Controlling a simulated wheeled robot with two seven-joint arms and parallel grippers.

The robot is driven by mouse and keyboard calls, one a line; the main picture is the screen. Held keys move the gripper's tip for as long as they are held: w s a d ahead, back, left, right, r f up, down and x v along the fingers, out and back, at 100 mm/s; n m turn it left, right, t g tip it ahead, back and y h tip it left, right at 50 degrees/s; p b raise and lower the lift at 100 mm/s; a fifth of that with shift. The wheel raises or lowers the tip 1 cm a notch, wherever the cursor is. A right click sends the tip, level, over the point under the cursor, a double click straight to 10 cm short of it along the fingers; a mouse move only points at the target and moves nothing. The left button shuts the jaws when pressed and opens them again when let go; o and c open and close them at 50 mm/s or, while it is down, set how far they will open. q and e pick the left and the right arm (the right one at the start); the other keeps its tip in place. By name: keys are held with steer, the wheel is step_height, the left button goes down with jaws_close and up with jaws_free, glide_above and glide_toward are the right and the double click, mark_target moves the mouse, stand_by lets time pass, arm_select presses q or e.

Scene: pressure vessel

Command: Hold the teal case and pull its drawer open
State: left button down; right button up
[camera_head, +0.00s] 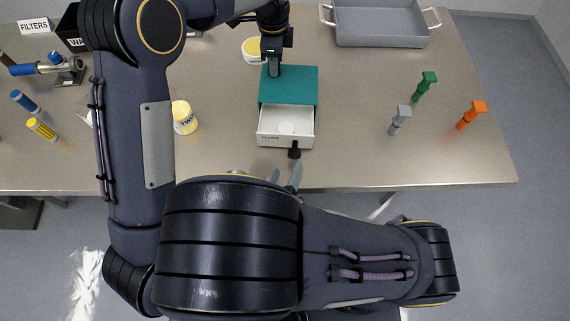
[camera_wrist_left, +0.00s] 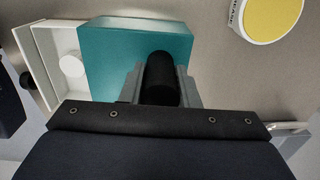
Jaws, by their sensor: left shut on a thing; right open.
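The teal case (camera_head: 300,85) stands on the table; its top also shows in the left wrist view (camera_wrist_left: 110,45). Its white drawer (camera_head: 268,138) is pulled out toward the table's front edge, with a pale round thing (camera_head: 286,128) inside. A black knob (camera_head: 294,153) is on the drawer's front; it also shows in the left wrist view (camera_wrist_left: 27,80). My left gripper (camera_head: 274,70) is shut on a black post (camera_wrist_left: 160,75) at the case's back part. My right gripper (camera_head: 285,177) is open and empty, just in front of the knob and apart from it; my arm partly hides it.
A yellow-topped tub (camera_head: 252,50) is behind the case, a yellow-and-white container (camera_head: 184,118) left of it. Green (camera_head: 424,87), grey (camera_head: 400,120) and orange (camera_head: 471,114) pieces stand right. A grey tray (camera_head: 380,24) is at the back. The table's front right is clear.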

arm_select(q)
steer(key=c, duration=1)
jaws_free()
step_height(320, 180, up, 12)
steer(key=shift+r, duration=0.1)
